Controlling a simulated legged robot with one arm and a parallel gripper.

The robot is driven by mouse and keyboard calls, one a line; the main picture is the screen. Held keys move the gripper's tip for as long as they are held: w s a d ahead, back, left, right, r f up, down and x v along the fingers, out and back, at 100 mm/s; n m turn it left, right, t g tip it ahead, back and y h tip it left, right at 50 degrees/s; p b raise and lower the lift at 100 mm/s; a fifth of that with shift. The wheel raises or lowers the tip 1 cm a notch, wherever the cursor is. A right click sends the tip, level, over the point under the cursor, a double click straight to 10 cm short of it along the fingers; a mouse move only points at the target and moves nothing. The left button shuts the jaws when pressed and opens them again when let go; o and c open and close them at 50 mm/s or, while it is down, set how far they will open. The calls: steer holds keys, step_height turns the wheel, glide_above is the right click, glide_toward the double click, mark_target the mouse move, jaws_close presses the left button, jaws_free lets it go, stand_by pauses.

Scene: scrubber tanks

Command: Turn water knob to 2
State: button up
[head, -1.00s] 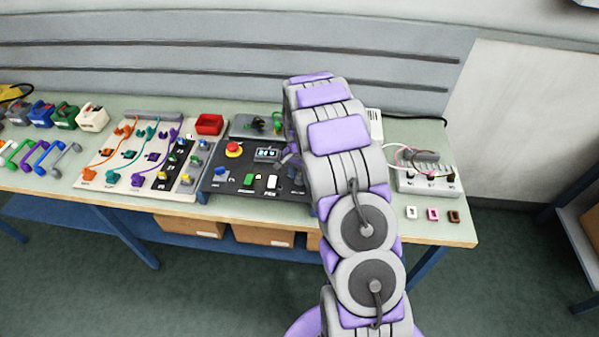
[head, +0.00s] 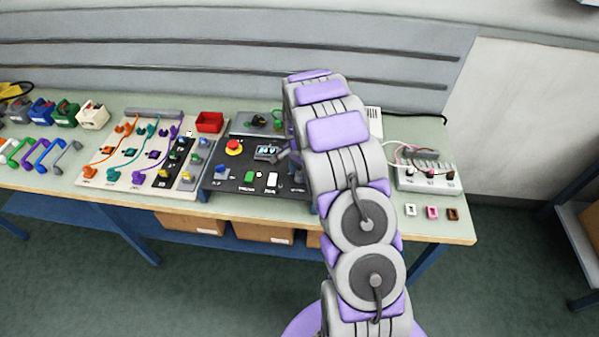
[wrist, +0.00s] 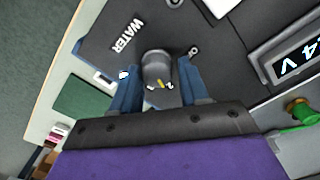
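The water knob (wrist: 156,62) is a dark grey cylinder on a dark panel in the wrist view, beside the white word WATER (wrist: 125,35). My gripper (wrist: 156,72) has its two blue fingers on either side of the knob, very close to it. I cannot tell whether both fingers touch it. A small yellow mark and white marks show between the fingers, too blurred to read as numbers. In the head view my arm covers the knob and most of my gripper.
The dark control panel (head: 232,182) on the green bench holds a red button (head: 233,148) on a yellow base and a display (wrist: 295,60) reading at least "4 V". A white terminal box (head: 430,183) stands to the right.

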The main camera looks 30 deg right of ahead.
mark_target(300, 173)
steer(key=o, duration=0.3)
steer(key=shift+s, duration=0.1)
steer(key=shift+o, duration=0.2)
step_height(300, 173, up, 17)
steer(key=p, duration=0.1)
stand_by(0.4)
